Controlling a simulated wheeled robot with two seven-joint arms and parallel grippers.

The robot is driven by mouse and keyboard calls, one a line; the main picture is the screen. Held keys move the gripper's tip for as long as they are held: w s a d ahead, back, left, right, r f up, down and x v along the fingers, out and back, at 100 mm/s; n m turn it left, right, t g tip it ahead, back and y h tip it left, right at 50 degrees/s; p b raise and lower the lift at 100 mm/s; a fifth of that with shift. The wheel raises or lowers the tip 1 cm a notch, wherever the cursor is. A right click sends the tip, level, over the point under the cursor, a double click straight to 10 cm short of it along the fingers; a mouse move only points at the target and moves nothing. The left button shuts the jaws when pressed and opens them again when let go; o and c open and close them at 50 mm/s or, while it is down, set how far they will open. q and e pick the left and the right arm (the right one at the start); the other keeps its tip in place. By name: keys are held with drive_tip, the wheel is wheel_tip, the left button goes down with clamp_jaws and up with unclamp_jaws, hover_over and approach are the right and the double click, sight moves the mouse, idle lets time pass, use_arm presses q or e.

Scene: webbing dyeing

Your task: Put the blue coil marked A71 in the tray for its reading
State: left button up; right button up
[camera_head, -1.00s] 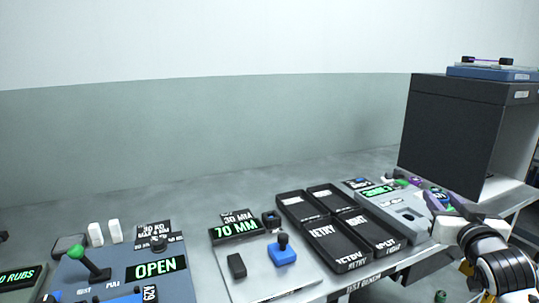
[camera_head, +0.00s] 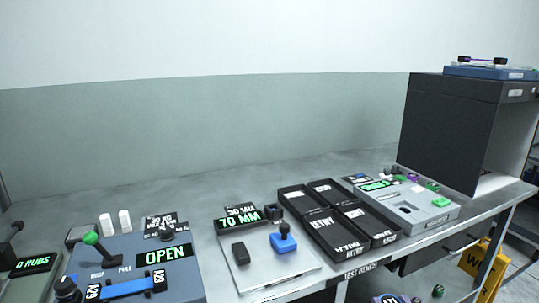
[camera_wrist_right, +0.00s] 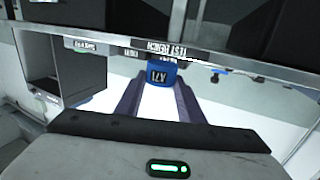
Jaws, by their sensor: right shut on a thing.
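The blue coil marked A71 (camera_wrist_right: 162,75) is between the two purple-grey fingers of my right gripper (camera_wrist_right: 160,98) in the right wrist view. The gripper is shut on it, in front of the bench edge. My left gripper is not in view.
Further left, a blue-grey device (camera_head: 185,280) shows OPEN. A grey device (camera_head: 425,215) stands right of the trays, before a dark box (camera_head: 450,130). A yellow floor sign (camera_head: 478,262) stands lower right.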

drive_tip(key=s+a+r, duration=0.1)
drive_tip(key=s+a, duration=0.1)
drive_tip(key=s, duration=0.9)
drive_tip(key=shift+a+r+h, duration=0.15)
drive_tip(key=shift+a+h, duration=0.15)
drive_tip(key=shift+a, duration=0.1)
